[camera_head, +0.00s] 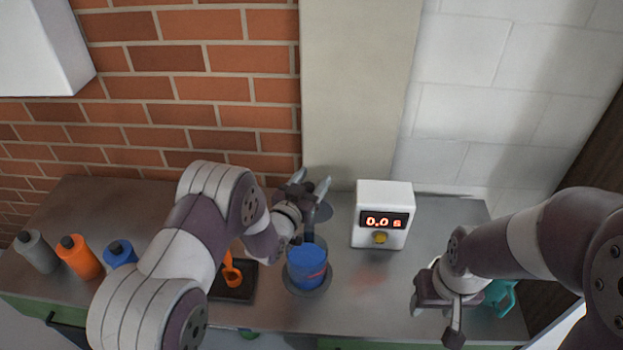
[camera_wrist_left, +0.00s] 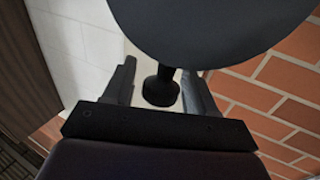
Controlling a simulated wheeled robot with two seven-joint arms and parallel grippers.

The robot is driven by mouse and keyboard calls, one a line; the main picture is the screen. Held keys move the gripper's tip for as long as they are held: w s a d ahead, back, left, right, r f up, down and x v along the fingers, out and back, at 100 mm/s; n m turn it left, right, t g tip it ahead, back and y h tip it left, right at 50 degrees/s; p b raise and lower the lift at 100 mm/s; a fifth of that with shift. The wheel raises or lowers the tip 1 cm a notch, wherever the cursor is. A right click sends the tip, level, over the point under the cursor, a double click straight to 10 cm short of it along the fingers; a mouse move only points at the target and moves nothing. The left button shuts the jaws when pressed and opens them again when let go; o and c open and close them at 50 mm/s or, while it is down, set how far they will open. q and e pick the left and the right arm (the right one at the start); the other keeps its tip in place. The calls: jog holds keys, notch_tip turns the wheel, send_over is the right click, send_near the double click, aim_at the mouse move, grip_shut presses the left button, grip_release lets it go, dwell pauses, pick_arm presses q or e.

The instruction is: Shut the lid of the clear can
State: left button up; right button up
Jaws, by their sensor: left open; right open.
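The clear can (camera_head: 307,272) stands on the counter with blue contents, on a round dark base. Its dark grey lid (camera_head: 322,212) appears raised above and behind the can, partly hidden by my left gripper. In the left wrist view the lid (camera_wrist_left: 215,30) is a large dark disc with a black knob (camera_wrist_left: 161,88). My left gripper (camera_head: 312,183) is open, its fingers on either side of the knob; I cannot tell whether they touch it. My right gripper (camera_head: 437,318) is open and empty over the counter's front right.
A white timer box (camera_head: 382,197) reading 0.0 s stands right of the can. An orange item (camera_head: 231,270) is on a black tray (camera_head: 233,292) to the left. Grey (camera_head: 36,252), orange (camera_head: 80,258) and blue (camera_head: 120,254) bottles are further left. A teal object (camera_head: 501,297) is near my right gripper.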

pick_arm(q)
jog(key=shift+d, duration=0.15)
jog(key=shift+c, duration=0.7)
grip_shut()
jog(key=shift+s+f+b, duration=0.15)
jog(key=shift+s+b, duration=0.05)
jog(key=shift+b, duration=0.25)
jog(key=s+f+m+t+h+b, duration=0.2)
jog(key=s+f+t+b, duration=0.1)
jog(key=s+b, duration=0.6)
jog(key=shift+s+b, duration=0.15)
jog(key=shift+b, duration=1.45)
jog(key=shift+f, duration=0.1)
